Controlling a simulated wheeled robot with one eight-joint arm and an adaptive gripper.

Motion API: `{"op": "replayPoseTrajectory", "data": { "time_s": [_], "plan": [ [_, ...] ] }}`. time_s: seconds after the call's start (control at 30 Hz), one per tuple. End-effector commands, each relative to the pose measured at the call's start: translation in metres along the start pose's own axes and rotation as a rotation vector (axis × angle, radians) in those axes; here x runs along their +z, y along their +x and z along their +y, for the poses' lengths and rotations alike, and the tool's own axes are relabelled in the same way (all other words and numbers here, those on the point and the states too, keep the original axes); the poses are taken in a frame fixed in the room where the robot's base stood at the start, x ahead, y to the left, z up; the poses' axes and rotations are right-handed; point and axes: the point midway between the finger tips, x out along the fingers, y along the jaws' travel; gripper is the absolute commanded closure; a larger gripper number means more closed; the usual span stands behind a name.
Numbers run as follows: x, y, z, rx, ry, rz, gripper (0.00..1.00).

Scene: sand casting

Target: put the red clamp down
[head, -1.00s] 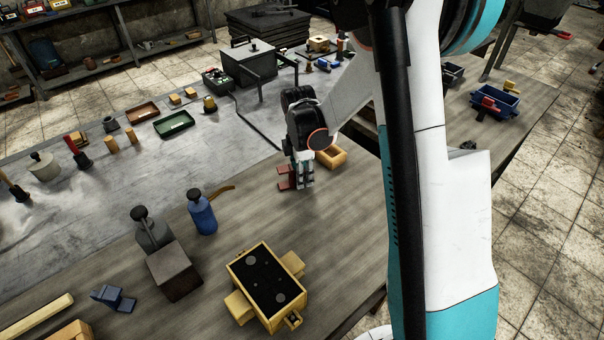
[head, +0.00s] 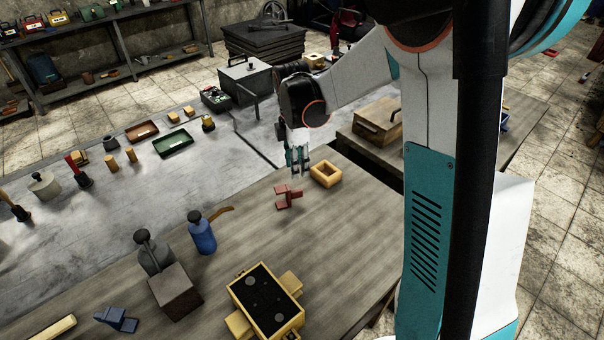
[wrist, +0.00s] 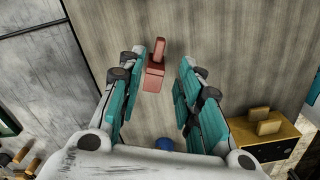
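The red clamp (head: 287,196) lies on the wooden bench top (head: 340,225), just left of a small yellow wooden frame. My gripper (head: 298,166) is above and behind the clamp in the head view, apart from it. In the wrist view my gripper (wrist: 165,95) has its two teal fingers spread with nothing between them. The red clamp (wrist: 155,65) shows there beyond the fingertips, nearer the left finger, resting on the wood.
The small yellow frame (head: 326,174) sits close to the clamp. A yellow moulding box (head: 265,302), a blue bottle (head: 202,236), a dark block (head: 175,291) and a blue clamp (head: 117,319) stand nearer on the bench. Bare wood lies around the clamp.

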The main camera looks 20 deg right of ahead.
Motion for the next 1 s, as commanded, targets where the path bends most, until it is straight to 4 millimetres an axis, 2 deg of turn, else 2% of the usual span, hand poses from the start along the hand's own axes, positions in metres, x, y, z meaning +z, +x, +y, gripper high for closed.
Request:
{"op": "replayPoseTrajectory", "data": {
  "time_s": [0.17,0.4,0.6,0.8,1.0],
  "plan": [
    [-0.003,-0.029,-0.019,0.052,0.125,0.008,0.68],
    [-0.008,-0.081,-0.066,0.174,0.433,0.058,0.68],
    [-0.012,-0.111,-0.109,0.267,0.693,0.134,0.68],
    [-0.015,-0.128,-0.153,0.343,0.946,0.237,0.68],
    [-0.017,-0.132,-0.193,0.399,1.192,0.366,0.68]
  ]
}}
